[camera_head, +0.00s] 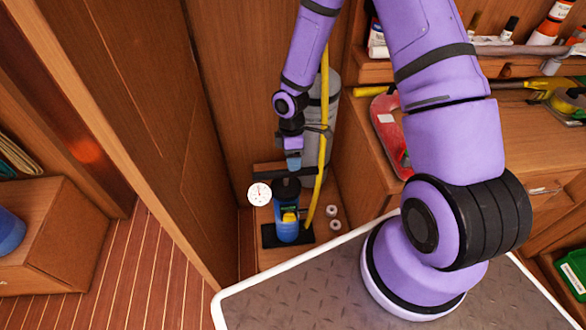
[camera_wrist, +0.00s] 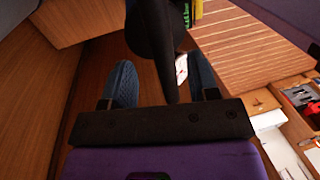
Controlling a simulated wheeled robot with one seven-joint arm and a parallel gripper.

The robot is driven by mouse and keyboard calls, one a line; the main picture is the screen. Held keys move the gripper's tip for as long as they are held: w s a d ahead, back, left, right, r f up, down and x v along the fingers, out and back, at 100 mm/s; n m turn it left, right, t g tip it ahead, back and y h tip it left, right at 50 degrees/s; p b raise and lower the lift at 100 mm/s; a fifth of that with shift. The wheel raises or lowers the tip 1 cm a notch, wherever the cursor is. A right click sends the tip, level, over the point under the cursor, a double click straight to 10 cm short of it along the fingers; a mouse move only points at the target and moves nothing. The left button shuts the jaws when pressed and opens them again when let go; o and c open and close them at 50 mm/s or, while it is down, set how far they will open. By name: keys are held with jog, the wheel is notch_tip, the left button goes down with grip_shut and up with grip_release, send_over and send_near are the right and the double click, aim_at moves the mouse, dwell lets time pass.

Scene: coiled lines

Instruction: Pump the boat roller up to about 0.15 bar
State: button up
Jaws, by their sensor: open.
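A blue hand pump (camera_head: 287,229) with a black top (camera_head: 286,188) stands on a black foot plate in the corner. A round white gauge (camera_head: 259,194) sits at its left. A grey upright cylinder with dark straps, apparently the boat roller (camera_head: 333,88), stands behind it, and a yellow hose (camera_head: 322,150) runs down past it. My gripper (camera_head: 293,162) is just above the pump top. In the wrist view my gripper (camera_wrist: 164,85) is open, its blue fingers on either side of a black tapering part (camera_wrist: 154,35); I cannot tell whether they touch it.
A wooden panel (camera_head: 150,130) rises left of the corner. A wooden cabinet with a red item (camera_head: 386,128) stands at right, and a shelf with bottles (camera_head: 545,32) is above it. Two small pale rings (camera_head: 331,211) lie right of the pump. Slatted floor (camera_head: 130,260) is clear at lower left.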

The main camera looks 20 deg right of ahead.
jog(key=shift+w+d+r, duration=0.1)
jog(key=shift+w+r, duration=0.1)
jog(key=shift+r, duration=0.9)
jog(key=shift+w+r, duration=0.2)
jog(key=shift+r, duration=0.85)
jog(key=s+d+r+m+t+h, duration=0.1)
jog(key=s+d+r+m+t, duration=0.15)
jog(key=r, duration=0.95)
jog(key=s+d+r+m+t+h, duration=0.15)
jog(key=r+m, duration=0.25)
jog(key=r, duration=0.9)
jog(key=s+r+m+t+y, duration=0.2)
jog(key=s+r+m, duration=0.6)
jog(key=s+r, duration=0.7)
jog(key=s+t, duration=0.1)
jog(key=s, duration=0.2)
jog(key=shift+s+d+r, duration=0.15)
jog(key=shift+s+r, duration=0.05)
jog(key=shift+r, duration=0.05)
